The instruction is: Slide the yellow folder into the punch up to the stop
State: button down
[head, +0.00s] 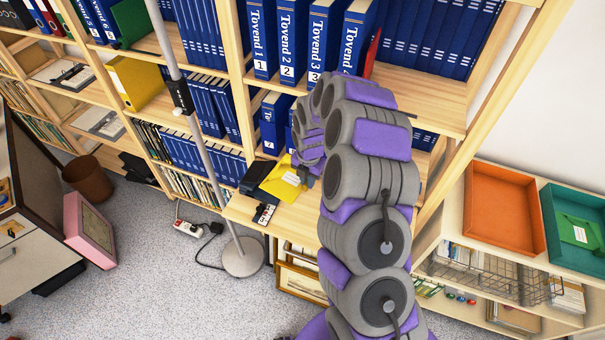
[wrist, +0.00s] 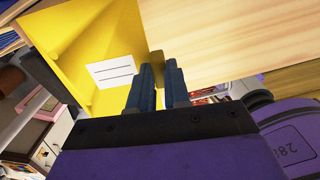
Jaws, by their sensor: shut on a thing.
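The yellow folder (head: 282,181) with a white label lies on the pale wooden shelf board in the head view. It also fills the upper left of the wrist view (wrist: 88,45). My gripper (wrist: 160,72) is shut on the folder's edge, its blue fingers close together; in the head view it shows at the folder's right side (head: 303,168). The black punch (head: 256,176) stands at the folder's left edge. A dark bar at the left of the wrist view (wrist: 42,74) looks like the punch. I cannot tell how deep the folder sits in it.
A black-and-white object (head: 264,214) lies on the board's front edge (head: 240,207). Blue binders (head: 293,40) fill the shelves above. A grey pole (head: 205,140) stands to the left. Orange (head: 503,207) and green (head: 575,228) trays are at the right. Bare wood (wrist: 225,35) lies right of the folder.

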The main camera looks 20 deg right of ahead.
aim_at(297, 186)
jog(key=shift+w+f+n, duration=0.4)
jog(key=shift+f+n, duration=0.1)
jog(key=shift+n, duration=0.4)
jog(key=shift+d+p, duration=0.2)
jog(key=shift+p, duration=0.1)
jog(key=f, duration=0.3)
jog(key=a+f+b, duration=0.1)
jog(key=f, duration=0.1)
jog(key=shift+w, duration=0.35)
jog(key=shift+w+a+f, duration=0.2)
jog(key=shift+a, duration=0.1)
jog(key=shift+w+a+f+b, duration=0.1)
jog(key=shift+w+f+b, duration=0.2)
jog(key=shift+w+b, duration=0.4)
jog(key=shift+w+f, duration=0.1)
jog(key=shift+f, duration=0.05)
jog(key=shift+w+a+f, duration=0.1)
jog(key=shift+a+f, duration=0.1)
jog(key=shift+a, duration=0.7)
jog(key=shift+d+b, duration=0.3)
jog(key=shift+d, duration=0.1)
jog(key=shift+w, duration=0.1)
